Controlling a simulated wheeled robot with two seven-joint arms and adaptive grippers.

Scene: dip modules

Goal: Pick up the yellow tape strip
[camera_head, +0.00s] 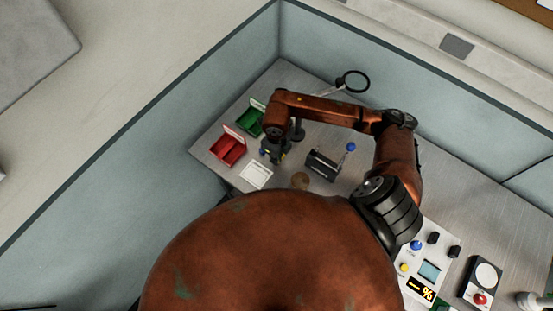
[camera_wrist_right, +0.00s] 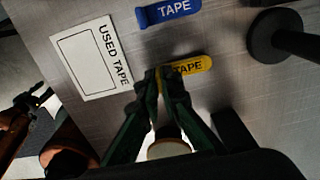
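The yellow tape strip (camera_wrist_right: 190,66) shows in the right wrist view, with the word TAPE on it. My right gripper (camera_wrist_right: 159,73) is at the strip's left end. Its two fingertips are nearly together, with a sliver of yellow between them, so it looks shut on that end. The fingers hide the end itself. I cannot tell whether the strip touches the table.
A blue tape strip (camera_wrist_right: 168,12) lies beyond the yellow one. A white USED TAPE card (camera_wrist_right: 91,58) lies left of it. Red (camera_head: 228,152) and green (camera_head: 249,122) bins stand at the left table edge. A black holder (camera_head: 322,166) stands right of the gripper.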

